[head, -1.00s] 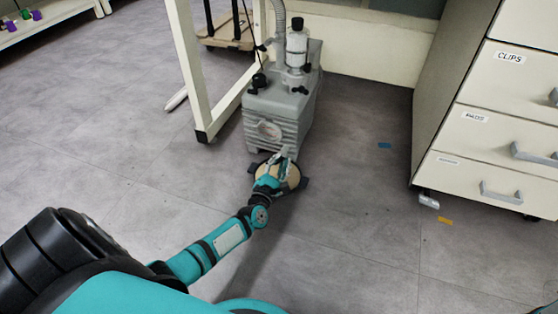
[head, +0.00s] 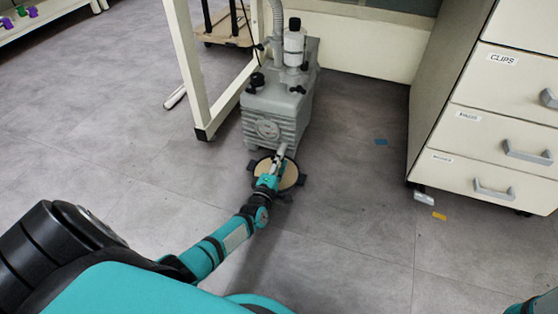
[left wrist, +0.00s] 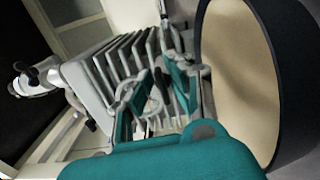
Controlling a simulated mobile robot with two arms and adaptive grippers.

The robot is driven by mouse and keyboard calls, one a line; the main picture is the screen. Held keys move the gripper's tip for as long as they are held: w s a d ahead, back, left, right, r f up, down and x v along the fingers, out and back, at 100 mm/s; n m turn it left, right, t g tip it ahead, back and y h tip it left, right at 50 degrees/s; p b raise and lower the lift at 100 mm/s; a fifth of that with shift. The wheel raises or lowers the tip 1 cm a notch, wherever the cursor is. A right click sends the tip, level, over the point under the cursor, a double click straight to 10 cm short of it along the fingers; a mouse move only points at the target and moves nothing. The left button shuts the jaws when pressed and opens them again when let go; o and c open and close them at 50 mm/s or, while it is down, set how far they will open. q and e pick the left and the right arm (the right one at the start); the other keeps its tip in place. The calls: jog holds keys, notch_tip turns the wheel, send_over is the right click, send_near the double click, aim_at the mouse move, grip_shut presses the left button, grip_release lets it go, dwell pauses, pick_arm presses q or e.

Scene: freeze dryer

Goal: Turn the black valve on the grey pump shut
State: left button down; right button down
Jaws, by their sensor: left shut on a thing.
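The grey pump (head: 270,105) stands on the floor beside a table leg. Its ribbed front with a round emblem faces me, and in the left wrist view the ribbed pump (left wrist: 100,75) appears turned on its side. My left gripper (head: 281,152) is low at the pump's front, right of the emblem. In the left wrist view the teal fingers (left wrist: 152,100) lie before the pump front. My right gripper is out of view.
A white bottle (head: 295,45) and a black knob (head: 257,80) top the pump.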

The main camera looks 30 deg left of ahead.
pick_arm(q)
jog(key=shift+m, duration=0.4)
jog(key=c, duration=1.4)
grip_release()
jog(key=shift+c, duration=0.2)
